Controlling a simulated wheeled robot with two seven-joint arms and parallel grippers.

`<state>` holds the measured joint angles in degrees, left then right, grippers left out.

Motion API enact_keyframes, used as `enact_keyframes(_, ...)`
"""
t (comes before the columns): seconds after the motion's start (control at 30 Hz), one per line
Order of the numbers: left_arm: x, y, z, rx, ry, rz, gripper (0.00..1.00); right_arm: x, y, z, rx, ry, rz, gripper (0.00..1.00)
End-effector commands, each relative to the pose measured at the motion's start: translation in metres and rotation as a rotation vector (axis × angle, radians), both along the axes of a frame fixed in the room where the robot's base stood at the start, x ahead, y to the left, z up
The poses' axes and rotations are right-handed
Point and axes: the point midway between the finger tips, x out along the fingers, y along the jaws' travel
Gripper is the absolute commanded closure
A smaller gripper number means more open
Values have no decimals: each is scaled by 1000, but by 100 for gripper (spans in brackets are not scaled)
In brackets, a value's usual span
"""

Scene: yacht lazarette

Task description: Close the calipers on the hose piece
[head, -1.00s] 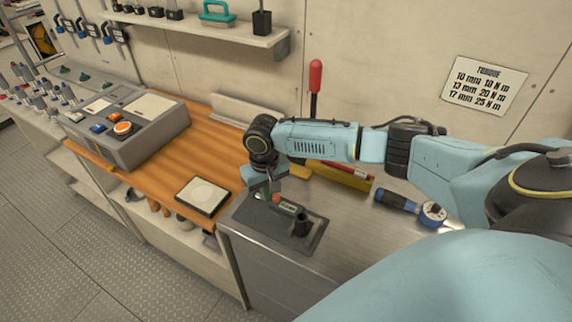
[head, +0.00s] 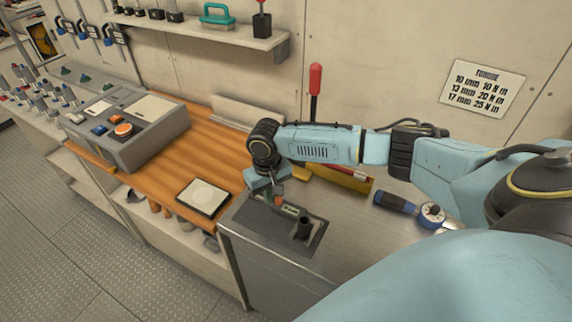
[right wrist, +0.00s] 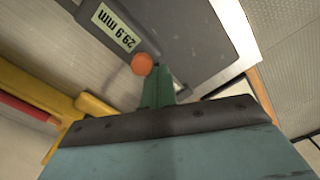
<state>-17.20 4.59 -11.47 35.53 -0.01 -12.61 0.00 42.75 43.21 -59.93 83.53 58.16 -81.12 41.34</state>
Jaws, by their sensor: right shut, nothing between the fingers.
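The calipers (head: 290,210) lie on a dark grey pad (head: 262,228) on the metal bench top. Their display (right wrist: 115,27) reads 29.9 mm in the right wrist view. An orange knob (right wrist: 142,63) sits beside it and also shows in the head view. The hose piece (head: 304,226) looks like a short black upright cylinder at the calipers' right end. My right gripper (head: 275,194) points down at the knob, and its shut, empty fingertips (right wrist: 158,72) are right beside it. I cannot tell whether they touch. My left gripper is out of view.
A blue-handled torque wrench (head: 405,206) lies to the right. A square plate (head: 203,197) and a grey console (head: 128,132) stand on the wooden top at left.

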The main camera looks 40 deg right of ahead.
Motion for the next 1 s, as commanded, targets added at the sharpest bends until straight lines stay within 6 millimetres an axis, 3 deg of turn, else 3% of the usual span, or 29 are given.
enact_keyframes(0.63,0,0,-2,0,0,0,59,19,8,1,0,0,0,100)
enact_keyframes(1.0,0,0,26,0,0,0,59,19,8,25,1,0,0,100)
